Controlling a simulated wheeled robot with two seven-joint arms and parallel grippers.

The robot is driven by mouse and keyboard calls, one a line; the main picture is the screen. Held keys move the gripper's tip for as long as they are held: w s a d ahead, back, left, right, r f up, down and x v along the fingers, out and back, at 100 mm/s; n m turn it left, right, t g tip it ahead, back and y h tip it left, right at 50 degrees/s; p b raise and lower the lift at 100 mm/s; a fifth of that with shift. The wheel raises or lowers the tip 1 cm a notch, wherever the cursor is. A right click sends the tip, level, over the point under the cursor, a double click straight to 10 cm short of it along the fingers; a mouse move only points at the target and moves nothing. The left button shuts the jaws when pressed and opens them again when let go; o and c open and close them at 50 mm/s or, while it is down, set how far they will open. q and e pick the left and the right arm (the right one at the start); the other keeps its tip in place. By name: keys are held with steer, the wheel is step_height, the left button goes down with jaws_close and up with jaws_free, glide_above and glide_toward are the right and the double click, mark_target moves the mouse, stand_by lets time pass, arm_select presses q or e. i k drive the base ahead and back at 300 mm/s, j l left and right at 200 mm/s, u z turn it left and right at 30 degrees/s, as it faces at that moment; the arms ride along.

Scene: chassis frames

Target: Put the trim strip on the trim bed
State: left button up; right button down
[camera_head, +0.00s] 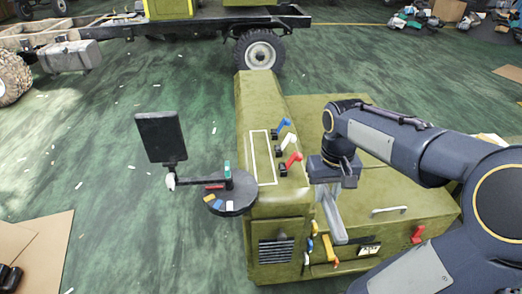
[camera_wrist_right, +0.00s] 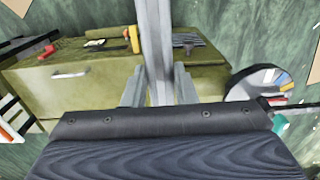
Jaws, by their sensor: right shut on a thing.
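The trim strip (camera_head: 333,222) is a long, light grey bar. My right gripper (camera_head: 335,183) is shut on it, and it slants down in front of the green chassis body. In the right wrist view the strip (camera_wrist_right: 156,45) runs up from between the two fingers of the gripper (camera_wrist_right: 159,88) and out of the top edge. A white-outlined rectangle (camera_head: 252,160) on the green top, left of the gripper, looks like the trim bed; it is empty. My left gripper is not in view.
Blue, white and red levers (camera_head: 292,160) stand between the outlined rectangle and my right gripper. A round dark tray (camera_head: 236,196) with coloured pieces and a black panel (camera_head: 160,136) sit to the left.

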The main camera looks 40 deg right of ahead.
mark_target(262, 154)
steer(key=i+l, duration=0.6)
steer(key=i, duration=0.15)
